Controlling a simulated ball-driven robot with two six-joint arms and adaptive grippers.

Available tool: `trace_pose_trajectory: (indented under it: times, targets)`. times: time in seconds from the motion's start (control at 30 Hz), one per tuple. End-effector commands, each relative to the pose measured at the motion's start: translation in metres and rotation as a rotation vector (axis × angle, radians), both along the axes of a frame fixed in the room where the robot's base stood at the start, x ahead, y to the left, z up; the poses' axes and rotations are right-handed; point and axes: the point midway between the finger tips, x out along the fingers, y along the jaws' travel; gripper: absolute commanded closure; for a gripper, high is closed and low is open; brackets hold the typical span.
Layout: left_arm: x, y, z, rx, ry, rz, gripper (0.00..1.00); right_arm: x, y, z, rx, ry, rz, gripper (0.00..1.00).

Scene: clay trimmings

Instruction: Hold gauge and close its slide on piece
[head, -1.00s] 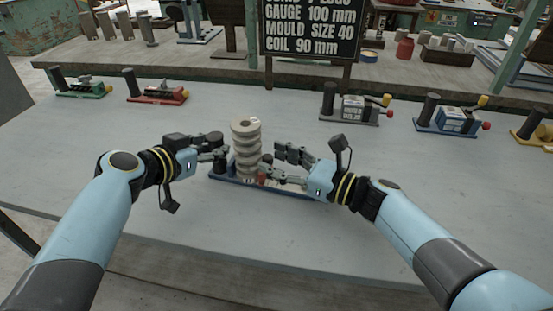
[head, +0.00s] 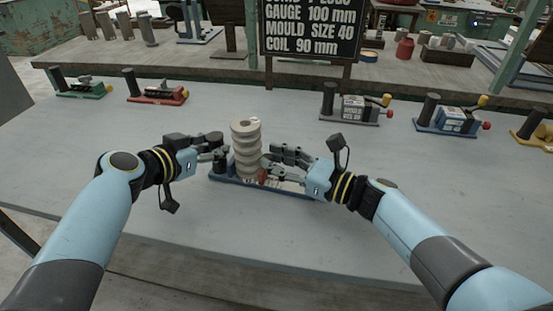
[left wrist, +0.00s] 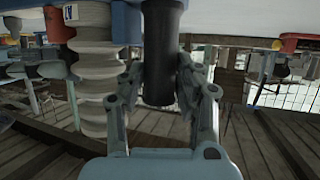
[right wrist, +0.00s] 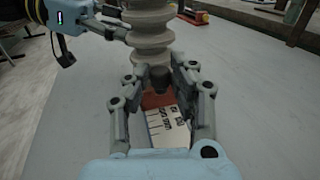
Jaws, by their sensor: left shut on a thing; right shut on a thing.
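The gauge (head: 224,178) has a blue base and lies on the bench in the head view. A pale ribbed clay piece (head: 246,150) stands upright on it; it also shows in the left wrist view (left wrist: 95,80). My left gripper (head: 218,150) is shut on the gauge's dark upright post (left wrist: 160,60), left of the piece. My right gripper (head: 268,165) is shut on the dark knob of the red slide (right wrist: 155,101), right of the piece. A white printed scale (right wrist: 171,132) shows below the slide. My fingers partly hide the knob, so any gap to the piece is unclear.
Several other gauges stand along the back of the bench, including a green one (head: 85,91), a red one (head: 158,98) and a grey one (head: 345,118). A black sign (head: 311,28) stands behind. The bench front is clear.

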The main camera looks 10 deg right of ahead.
Motion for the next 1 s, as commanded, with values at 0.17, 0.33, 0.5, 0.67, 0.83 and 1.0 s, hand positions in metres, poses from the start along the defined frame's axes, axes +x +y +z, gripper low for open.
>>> trace_pose_trajectory:
  times: [0.17, 0.33, 0.5, 0.67, 0.83, 1.0]
  targets:
    - [0.000, 0.000, 0.000, 0.000, 0.000, 0.000, 1.00, 0.001, 0.001, -0.001, -0.001, 0.002, -0.002, 1.00]
    - [0.000, 0.000, 0.000, 0.000, 0.000, -0.001, 1.00, 0.001, 0.001, -0.001, -0.001, 0.002, -0.002, 0.62]
    - [0.000, 0.000, 0.000, 0.000, 0.000, -0.001, 1.00, 0.001, 0.002, -0.001, 0.000, 0.001, -0.002, 0.55]
    - [0.000, 0.000, 0.000, -0.001, 0.001, -0.001, 1.00, 0.000, 0.001, -0.001, -0.001, 0.001, -0.001, 0.55]
    - [0.000, 0.000, 0.000, -0.001, 0.001, 0.000, 1.00, -0.010, -0.013, -0.002, -0.003, 0.001, -0.003, 0.55]
    - [0.000, 0.000, 0.000, -0.001, 0.001, 0.000, 1.00, -0.034, -0.043, -0.002, -0.005, 0.002, -0.002, 0.55]
